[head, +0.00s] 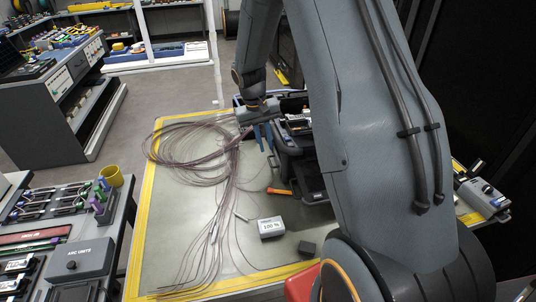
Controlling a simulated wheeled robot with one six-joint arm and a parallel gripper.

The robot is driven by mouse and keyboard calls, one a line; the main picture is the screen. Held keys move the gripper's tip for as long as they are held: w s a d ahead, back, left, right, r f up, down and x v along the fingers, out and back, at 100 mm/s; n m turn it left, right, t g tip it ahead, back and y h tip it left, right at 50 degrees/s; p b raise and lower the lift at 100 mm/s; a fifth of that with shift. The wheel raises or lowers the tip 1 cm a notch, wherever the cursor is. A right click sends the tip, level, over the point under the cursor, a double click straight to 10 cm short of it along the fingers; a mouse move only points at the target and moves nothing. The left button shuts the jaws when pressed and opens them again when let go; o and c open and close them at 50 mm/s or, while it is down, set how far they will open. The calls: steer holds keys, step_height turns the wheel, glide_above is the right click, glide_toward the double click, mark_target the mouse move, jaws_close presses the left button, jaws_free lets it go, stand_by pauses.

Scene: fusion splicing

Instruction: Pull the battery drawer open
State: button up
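My gripper (263,137) hangs from my arm at the upper middle of the head view, its blue fingers pointing down. It is beside the left edge of a dark open case (290,152) with equipment in it. The fingers are small here, and I cannot tell whether they are apart or touch something. I cannot make out the battery drawer; my arm covers much of the case's right side. A small grey box (271,228) with a "100 %" label lies on the table in front of the case.
Thin cables (190,150) spread over the left of the yellow-edged table (165,240). An orange tool (279,191) and a small dark block (307,247) lie near the case. A tool bench (75,205) stands at left; a grey device (482,197) is at right.

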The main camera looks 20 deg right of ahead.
mark_target(269, 160)
steer(key=shift+s+d+f+p, duration=0.15)
steer(key=shift+f+p, duration=0.1)
steer(key=shift+f, duration=0.7)
steer(key=shift+w+d+f+p, duration=0.1)
steer(key=shift+d+f+p, duration=0.1)
steer(key=shift+f, duration=0.75)
steer(key=shift+s+d+f+p, duration=0.15)
steer(key=shift+f+p, duration=0.1)
steer(key=shift+f, duration=0.7)
steer(key=shift+w, duration=0.1)
jaws_close()
